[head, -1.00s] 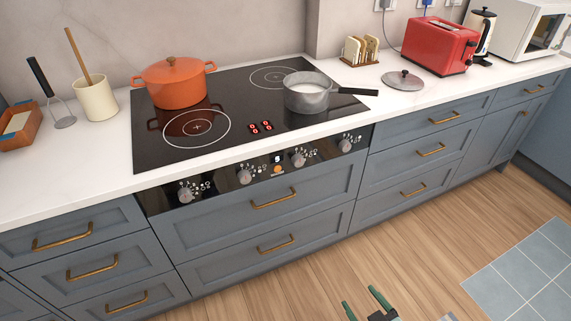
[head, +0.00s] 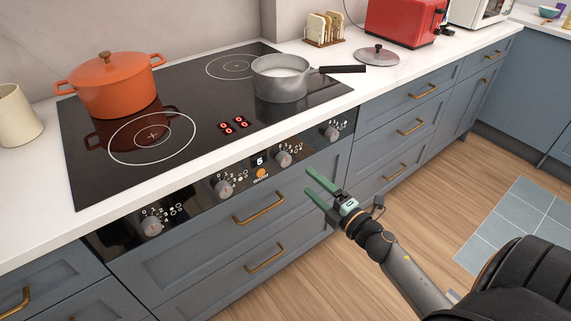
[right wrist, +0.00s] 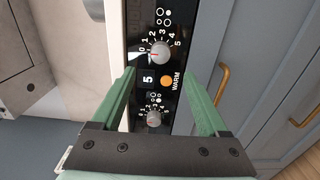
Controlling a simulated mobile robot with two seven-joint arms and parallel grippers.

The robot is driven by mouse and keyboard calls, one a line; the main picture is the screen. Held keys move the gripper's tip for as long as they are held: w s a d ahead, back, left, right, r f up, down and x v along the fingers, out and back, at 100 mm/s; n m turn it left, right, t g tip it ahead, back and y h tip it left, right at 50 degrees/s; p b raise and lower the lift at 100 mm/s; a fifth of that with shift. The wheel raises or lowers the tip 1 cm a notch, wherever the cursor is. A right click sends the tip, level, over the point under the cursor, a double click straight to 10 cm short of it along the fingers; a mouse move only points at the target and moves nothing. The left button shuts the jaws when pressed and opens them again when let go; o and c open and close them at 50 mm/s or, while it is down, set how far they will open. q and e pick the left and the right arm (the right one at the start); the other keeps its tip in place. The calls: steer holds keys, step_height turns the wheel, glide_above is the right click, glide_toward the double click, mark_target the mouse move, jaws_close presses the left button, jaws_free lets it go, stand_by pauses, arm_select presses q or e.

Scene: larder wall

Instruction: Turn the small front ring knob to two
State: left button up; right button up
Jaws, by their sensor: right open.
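Several grey control knobs sit in a row on the black front panel (head: 190,212) of the hob: a far left knob (head: 151,226), a second knob (head: 223,189), a third knob (head: 284,158) and a far right knob (head: 333,133). Ring symbols beside them are too small to match surely to the small front ring. My right gripper (head: 314,187) is open and empty, in front of the panel, apart from the knobs. In the right wrist view, the third knob (right wrist: 160,53) has its red mark towards the left, near the low numbers; the second knob (right wrist: 153,118) shows between the fingers.
An orange pot (head: 115,88) and a grey saucepan (head: 280,80) stand on the hob; the saucepan's handle (head: 343,69) points right. A display (head: 260,161) reading 5 and an orange light lie between the middle knobs. Brass drawer handles (head: 259,208) stick out below the panel.

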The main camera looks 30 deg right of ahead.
mark_target(287, 162)
steer(key=w, duration=0.9)
steer(key=shift+w+a, duration=0.3)
steer(key=shift+a, duration=0.1)
steer(key=shift+c, duration=0.2)
jaws_close()
